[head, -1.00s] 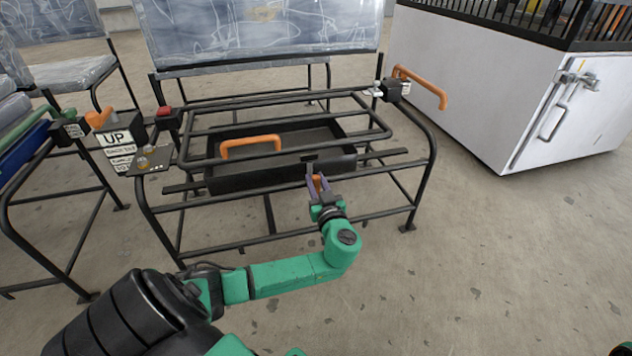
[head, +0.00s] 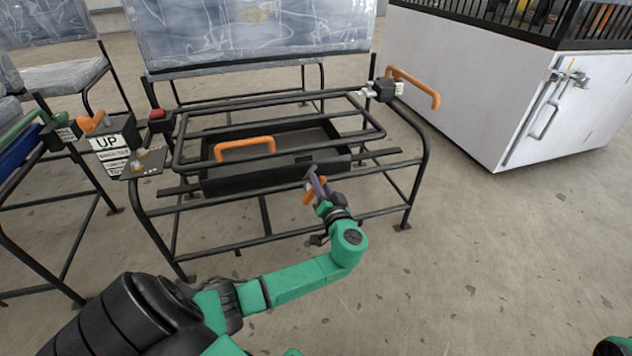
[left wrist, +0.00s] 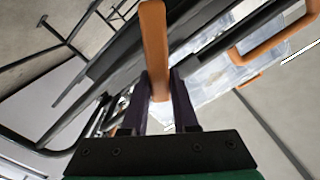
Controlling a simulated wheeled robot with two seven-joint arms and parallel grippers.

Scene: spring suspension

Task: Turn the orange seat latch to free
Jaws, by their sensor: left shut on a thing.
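The orange seat latch (head: 308,198) is at the front of the black tray in the seat frame. In the head view it lies tilted, one end showing low left of my fingers and the other up right. My left gripper (head: 317,184) has its purple fingers shut on it. In the left wrist view the latch (left wrist: 153,40) rises as an orange bar between the two fingers (left wrist: 159,95). The fingers hide part of the latch and its pivot. My right gripper is not in view.
The black tray (head: 225,184) has an orange handle (head: 245,146). Black frame tubes surround it. Another orange handle (head: 415,84) sticks out at the frame's right. An "UP" sign (head: 107,141) stands at left, a white cabinet (head: 470,95) at right. The front floor is clear.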

